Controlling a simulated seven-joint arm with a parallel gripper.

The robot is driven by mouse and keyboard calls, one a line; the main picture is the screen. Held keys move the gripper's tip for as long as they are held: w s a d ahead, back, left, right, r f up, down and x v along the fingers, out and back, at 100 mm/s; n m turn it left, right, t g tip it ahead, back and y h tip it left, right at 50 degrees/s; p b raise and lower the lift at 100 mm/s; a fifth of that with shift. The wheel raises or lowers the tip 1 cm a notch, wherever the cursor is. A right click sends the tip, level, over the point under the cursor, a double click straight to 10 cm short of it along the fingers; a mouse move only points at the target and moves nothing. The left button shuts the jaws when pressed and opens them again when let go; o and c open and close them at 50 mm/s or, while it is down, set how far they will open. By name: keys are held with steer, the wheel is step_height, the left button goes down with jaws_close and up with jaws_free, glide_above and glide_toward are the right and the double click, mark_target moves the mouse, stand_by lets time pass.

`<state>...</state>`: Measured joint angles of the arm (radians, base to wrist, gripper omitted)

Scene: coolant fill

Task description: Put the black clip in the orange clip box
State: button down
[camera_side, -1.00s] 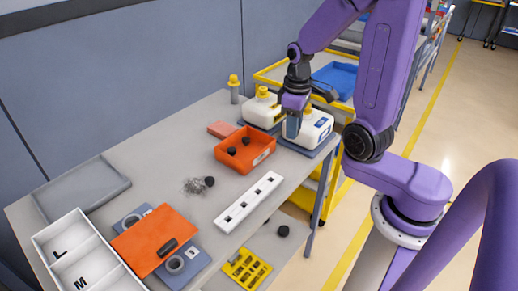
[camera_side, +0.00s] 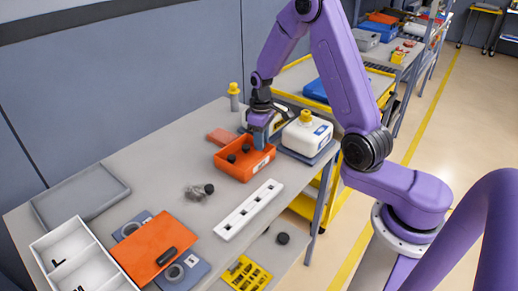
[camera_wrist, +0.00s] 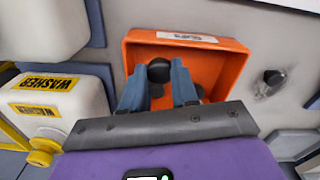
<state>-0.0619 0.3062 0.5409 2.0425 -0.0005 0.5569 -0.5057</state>
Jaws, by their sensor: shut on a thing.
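The orange clip box (camera_side: 250,172) stands on the grey table, open at the top, with two black clips (camera_side: 231,158) visible inside. My gripper (camera_side: 260,146) points down over the box's back right part. In the wrist view my gripper (camera_wrist: 159,74) is shut on a round black clip (camera_wrist: 159,68) held between its blue fingertips, over the orange box (camera_wrist: 229,62). A dark shape in the box is partly hidden by the right finger. In the side view the held clip is hidden. Another black clip (camera_side: 209,188) lies on the table, left of the box.
A yellow-capped bottle (camera_side: 234,97) and a reddish block (camera_side: 221,136) are behind. A white slotted strip (camera_side: 248,210) lies in front.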

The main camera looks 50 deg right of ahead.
steer(key=shift+w+f, duration=0.3)
steer(key=shift+f, duration=0.1)
steer(key=shift+w+d+f, duration=0.1)
steer(key=shift+w+f, duration=0.1)
steer(key=shift+f, duration=1.55)
steer(key=shift+f, duration=0.15)
steer(key=c, duration=1.1)
jaws_free()
steer(key=shift+c, duration=0.2)
